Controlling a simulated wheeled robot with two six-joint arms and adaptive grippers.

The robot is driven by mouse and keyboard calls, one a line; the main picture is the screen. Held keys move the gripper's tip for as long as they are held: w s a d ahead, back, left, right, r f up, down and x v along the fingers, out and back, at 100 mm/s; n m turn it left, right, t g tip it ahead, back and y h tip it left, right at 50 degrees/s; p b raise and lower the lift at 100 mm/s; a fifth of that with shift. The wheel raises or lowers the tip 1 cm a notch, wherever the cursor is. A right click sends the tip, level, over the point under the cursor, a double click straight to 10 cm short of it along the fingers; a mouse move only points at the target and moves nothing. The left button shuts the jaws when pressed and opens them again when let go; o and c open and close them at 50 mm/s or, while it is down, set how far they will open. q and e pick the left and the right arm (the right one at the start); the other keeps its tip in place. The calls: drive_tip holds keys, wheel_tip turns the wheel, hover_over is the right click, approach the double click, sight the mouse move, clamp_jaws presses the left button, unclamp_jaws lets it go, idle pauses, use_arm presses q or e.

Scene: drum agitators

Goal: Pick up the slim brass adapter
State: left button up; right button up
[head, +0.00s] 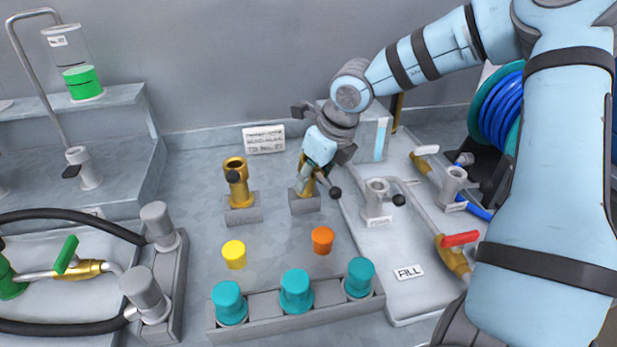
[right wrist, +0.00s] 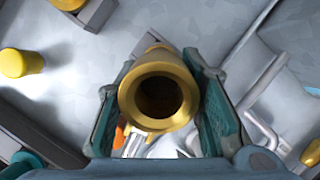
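A brass adapter (right wrist: 158,97) with a flared round mouth is between the two fingers of my right gripper (right wrist: 160,105) in the right wrist view. In the head view my right gripper (head: 312,172) comes down over this adapter (head: 305,190), which is upright at a grey block (head: 306,204) and partly hidden by the fingers. The fingers flank it closely; whether they press on it is not clear. Which adapter is slimmer is hard to tell. My left gripper is not in view.
A yellow cap (head: 233,254) and an orange cap (head: 322,240) sit in front of the adapters. A rack (head: 264,307) with teal caps is nearer. To the right are a grey fitting (head: 377,197) and a red-handled valve (head: 458,245). A small sign (head: 264,139) stands behind.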

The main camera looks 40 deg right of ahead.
clamp_jaws()
wheel_tip(320, 180, up, 20)
drive_tip(key=p, duration=0.7)
drive_tip(key=shift+p, duration=0.4)
drive_tip(key=shift+d, duration=0.1)
